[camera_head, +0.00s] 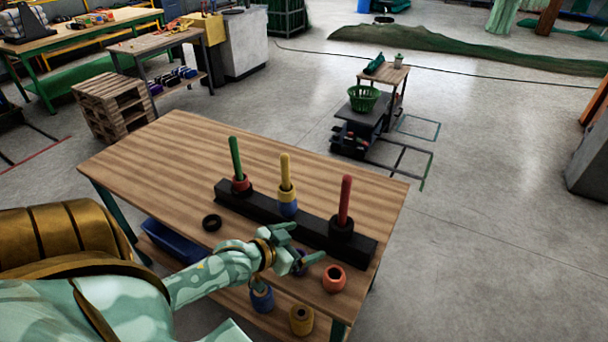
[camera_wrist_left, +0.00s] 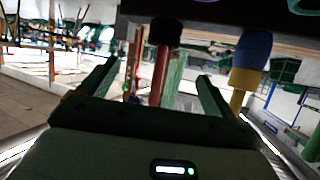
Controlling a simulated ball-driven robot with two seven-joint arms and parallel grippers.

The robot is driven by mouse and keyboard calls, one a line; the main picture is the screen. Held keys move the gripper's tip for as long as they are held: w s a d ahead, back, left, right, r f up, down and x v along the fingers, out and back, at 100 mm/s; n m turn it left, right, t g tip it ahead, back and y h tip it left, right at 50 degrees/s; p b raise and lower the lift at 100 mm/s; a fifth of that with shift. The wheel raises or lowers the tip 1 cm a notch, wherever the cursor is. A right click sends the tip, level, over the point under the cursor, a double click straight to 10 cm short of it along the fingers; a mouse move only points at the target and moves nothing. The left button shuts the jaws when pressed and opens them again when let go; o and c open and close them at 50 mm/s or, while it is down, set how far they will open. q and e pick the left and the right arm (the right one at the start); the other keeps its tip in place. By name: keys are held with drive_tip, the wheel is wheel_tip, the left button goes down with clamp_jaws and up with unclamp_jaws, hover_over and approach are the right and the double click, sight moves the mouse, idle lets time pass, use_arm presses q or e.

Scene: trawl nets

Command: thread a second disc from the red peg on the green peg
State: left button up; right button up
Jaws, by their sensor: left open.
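A black base bar (camera_head: 262,208) on the wooden table carries three upright pegs. The green peg (camera_head: 235,156) at the left has a red disc (camera_head: 241,184) low on it, with a dark piece beneath. The yellow peg (camera_head: 285,172) has a blue disc (camera_head: 288,208) at its foot. The red peg (camera_head: 345,197) has a black disc (camera_head: 341,228) at its foot; this disc also shows in the wrist view (camera_wrist_left: 166,31), where the picture is upside down. My left gripper (camera_head: 298,244) is open and empty, in front of the bar and left of the red peg. My right gripper is out of view.
A black ring (camera_head: 212,222) and an orange-red disc (camera_head: 334,279) lie on the table (camera_head: 160,155). A purple disc (camera_head: 301,264) is partly hidden by my left gripper. Blue (camera_head: 262,299) and yellow (camera_head: 301,320) discs sit near the front; their level is unclear.

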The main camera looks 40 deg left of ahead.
sight(339, 224)
use_arm(q)
drive_tip(key=b+x, duration=0.1)
drive_tip(key=x, duration=0.4)
drive_tip(key=b+x, duration=0.2)
drive_tip(key=x, duration=0.3)
drive_tip(key=a+b+x, duration=0.1)
drive_tip(key=x, duration=0.4)
drive_tip(key=shift+w+r+b, duration=0.3)
drive_tip(key=shift+w+b, duration=0.05)
drive_tip(key=shift+b, duration=0.05)
drive_tip(key=shift+w+d+f, duration=0.1)
drive_tip(key=shift+w+d, duration=0.05)
drive_tip(key=shift+w, duration=0.35)
